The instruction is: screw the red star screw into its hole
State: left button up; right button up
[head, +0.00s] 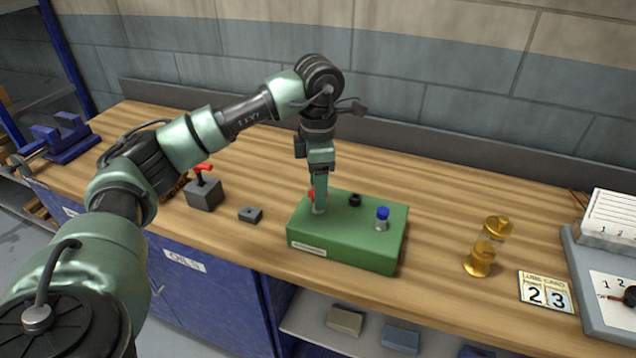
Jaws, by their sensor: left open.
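The green block (345,248) sits on the wooden bench with a small label on its front. The red star screw (311,195) stands at the left of the block's top, mostly hidden behind my left gripper; only a bit of red and a pale shank below show. My left gripper (319,202) points straight down over this screw, its fingers at the height of the head. It is open; whether the fingers touch the head cannot be told. A blue-headed screw (382,215) stands raised at the right, and a black one (355,200) sits low behind. My right gripper is out of view.
Right are a gold-capped glass (487,246), a number card (546,293) and a grey panel (596,305). A blue vise (62,138) is far left.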

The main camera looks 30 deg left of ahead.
pick_arm(q)
jog(key=n, duration=0.4)
jog(key=shift+p, duration=0.35)
jog(key=n, duration=0.4)
jog(key=shift+p, duration=0.3)
jog(key=n+p, duration=0.1)
jog(key=n, duration=0.2)
jog(key=shift+n, duration=0.4)
jog(key=n, duration=0.3)
grip_shut()
jog(key=shift+f+m, duration=0.1)
jog(key=shift+m, duration=2)
jog(key=m+b, duration=0.1)
jog(key=m, duration=0.3)
jog(key=shift+m, duration=0.3)
